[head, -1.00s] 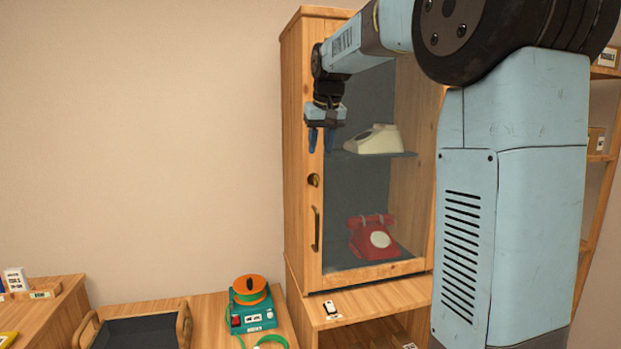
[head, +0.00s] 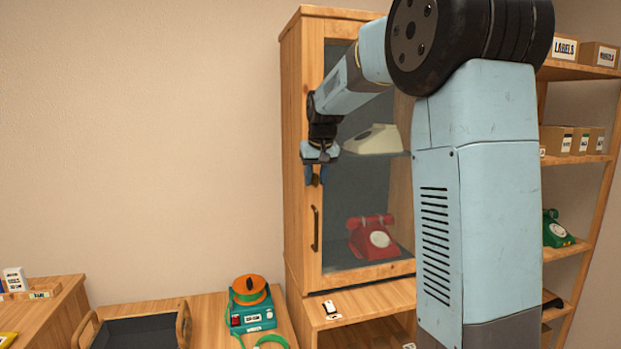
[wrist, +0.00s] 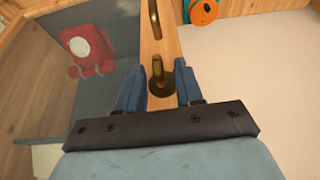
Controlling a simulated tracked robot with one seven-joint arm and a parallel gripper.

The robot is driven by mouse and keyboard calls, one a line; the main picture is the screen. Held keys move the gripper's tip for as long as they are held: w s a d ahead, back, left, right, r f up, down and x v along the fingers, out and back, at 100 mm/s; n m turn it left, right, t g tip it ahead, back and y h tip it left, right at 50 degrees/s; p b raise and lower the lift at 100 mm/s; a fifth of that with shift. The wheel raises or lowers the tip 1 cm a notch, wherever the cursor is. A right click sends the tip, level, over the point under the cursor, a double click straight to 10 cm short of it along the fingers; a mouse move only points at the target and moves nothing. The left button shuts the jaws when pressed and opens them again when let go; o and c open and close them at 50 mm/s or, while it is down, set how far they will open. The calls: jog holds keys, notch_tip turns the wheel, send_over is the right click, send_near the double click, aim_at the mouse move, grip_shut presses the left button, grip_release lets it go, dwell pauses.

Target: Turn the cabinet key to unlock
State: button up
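The wooden cabinet (head: 293,150) has a glass-paned door, which is closed. In the wrist view the brass key (wrist: 157,68) stands in its round lock plate on the door's wooden stile (wrist: 152,40). My gripper (head: 316,176) is at the lock's height in the head view and hides the lock there. In the wrist view my gripper (wrist: 160,86) is open, with a blue finger on each side of the key and gaps between. No contact with the key shows. The brass door handle (head: 315,229) is below the gripper.
Behind the glass are a cream phone (head: 375,138) and a red phone (head: 371,238). A teal device with an orange reel (head: 250,300) and a dark tray (head: 140,330) sit on the lower left counter. Open shelves (head: 575,160) stand right. The wall left of the cabinet is clear.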

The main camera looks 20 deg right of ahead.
jog(key=shift+c, duration=0.2)
grip_shut()
jog(key=shift+a, duration=0.15)
